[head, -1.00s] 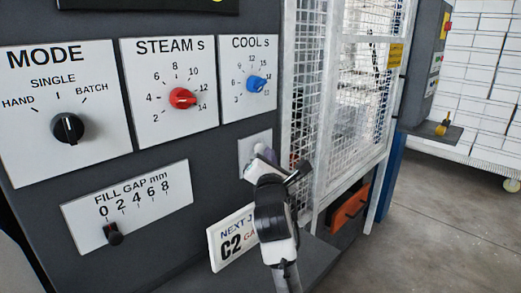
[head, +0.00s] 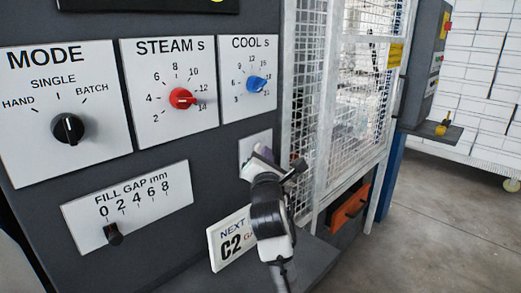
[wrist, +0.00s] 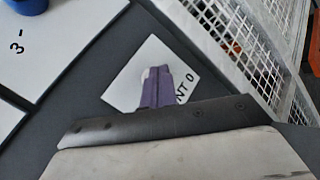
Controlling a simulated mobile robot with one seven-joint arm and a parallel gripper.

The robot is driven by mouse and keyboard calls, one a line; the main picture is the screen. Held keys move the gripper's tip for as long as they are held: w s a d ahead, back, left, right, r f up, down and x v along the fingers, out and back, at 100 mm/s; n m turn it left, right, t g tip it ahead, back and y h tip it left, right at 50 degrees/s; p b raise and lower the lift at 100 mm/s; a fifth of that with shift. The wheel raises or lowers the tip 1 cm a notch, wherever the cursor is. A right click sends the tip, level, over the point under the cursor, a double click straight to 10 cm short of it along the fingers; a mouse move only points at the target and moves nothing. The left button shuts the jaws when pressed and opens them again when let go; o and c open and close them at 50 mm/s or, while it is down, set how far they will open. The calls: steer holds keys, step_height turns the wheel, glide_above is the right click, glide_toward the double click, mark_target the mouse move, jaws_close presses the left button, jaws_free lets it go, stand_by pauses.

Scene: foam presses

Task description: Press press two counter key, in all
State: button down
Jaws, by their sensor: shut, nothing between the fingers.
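The counter key's small white plate (head: 247,146) is on the dark press panel, below the COOL dial. My gripper (head: 262,154) is in front of this plate and hides most of it in the head view. In the wrist view the plate (wrist: 122,88) shows part of a label ending in "NT 0". My shut, empty purple fingers (wrist: 156,86) lie over the middle of the plate. A pale rounded bit, perhaps the key (wrist: 146,73), shows beside the fingertips. I cannot tell whether the tips touch it.
The panel also bears the MODE knob (head: 68,128), red STEAM knob (head: 181,98), blue COOL knob (head: 257,84) and FILL GAP slider (head: 113,233). A white mesh guard (head: 330,110) is close on the right.

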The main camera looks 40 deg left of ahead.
steer(key=shift+a, duration=0.35)
stand_by(0.6)
steer(key=shift+d, duration=0.8)
steer(key=d, duration=0.5)
steer(key=shift+s, duration=0.4)
steer(key=shift+f, duration=0.1)
stand_by(0.4)
